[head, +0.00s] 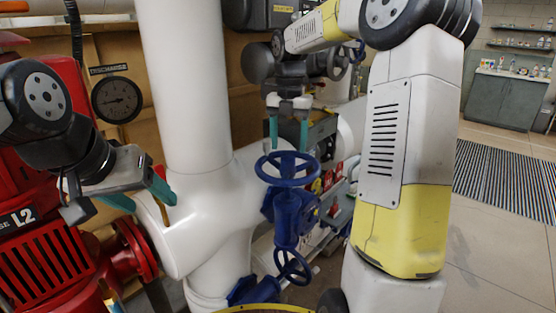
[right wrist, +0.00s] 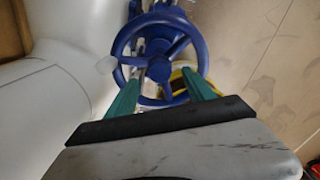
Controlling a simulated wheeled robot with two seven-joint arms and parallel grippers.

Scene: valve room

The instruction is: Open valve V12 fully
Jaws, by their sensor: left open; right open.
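A blue handwheel (head: 287,180) sits level on a blue valve body (head: 287,222) beside the white pipes. No label reading V12 is legible on it. A second, smaller blue handwheel (head: 292,268) is lower down. My right gripper (head: 288,143) is open, pointing down just above the upper wheel. In the right wrist view a blue wheel (right wrist: 121,50) lies beyond the open fingers (right wrist: 162,88), which overlap its near rim; contact cannot be told. My left gripper (head: 153,203) is open and empty, near the white pipe.
A thick white pipe (head: 182,80) rises left of the valve, with a wide white branch (head: 205,225) below. Red machinery marked L2 (head: 45,262) and a dark gauge (head: 117,100) are at left. Open floor (head: 490,240) and a striped mat (head: 505,180) lie at right.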

